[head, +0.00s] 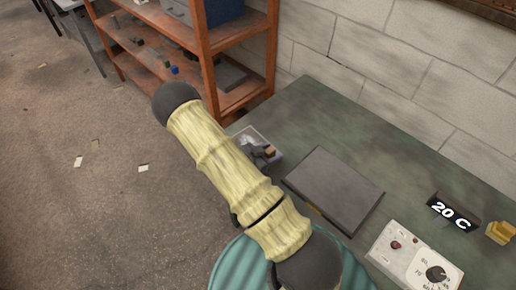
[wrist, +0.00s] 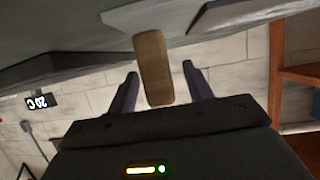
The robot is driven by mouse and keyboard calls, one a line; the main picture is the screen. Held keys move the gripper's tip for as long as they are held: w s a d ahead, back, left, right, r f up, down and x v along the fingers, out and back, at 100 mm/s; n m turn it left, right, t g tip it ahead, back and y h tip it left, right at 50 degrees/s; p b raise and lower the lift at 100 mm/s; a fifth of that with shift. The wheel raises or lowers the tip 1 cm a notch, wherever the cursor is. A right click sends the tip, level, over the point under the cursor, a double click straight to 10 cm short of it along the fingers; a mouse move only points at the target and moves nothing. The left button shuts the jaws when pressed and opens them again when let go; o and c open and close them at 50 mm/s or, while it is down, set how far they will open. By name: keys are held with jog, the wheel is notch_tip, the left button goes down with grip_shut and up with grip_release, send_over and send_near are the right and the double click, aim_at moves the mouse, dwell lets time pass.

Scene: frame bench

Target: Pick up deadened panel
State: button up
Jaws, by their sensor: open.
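The dark grey flat panel (head: 335,188) lies on the green bench. A small brown strip shows at its near left edge, partly hidden by my arm. In the wrist view, which looks upside down, a light grey flat piece (wrist: 165,14) is at the top, probably the panel. A brown wooden tab (wrist: 152,65) extends from it. My gripper (wrist: 160,82) is open, with one dark finger on each side of the tab and visible gaps on both sides. My gripper cannot be made out in the head view.
On the bench (head: 300,105) are a clear tray (head: 262,140) of small parts, a "20 C" display (head: 453,212), a white control box (head: 412,258) with a knob, and a yellow block (head: 501,232). An orange shelf (head: 205,50) stands behind, near a block wall.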

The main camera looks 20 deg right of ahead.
grip_shut()
jog(key=shift+r, duration=0.1)
notch_tip(320, 180, up, 10)
jog(key=shift+f+b, duration=0.1)
jog(key=shift+b, duration=0.85)
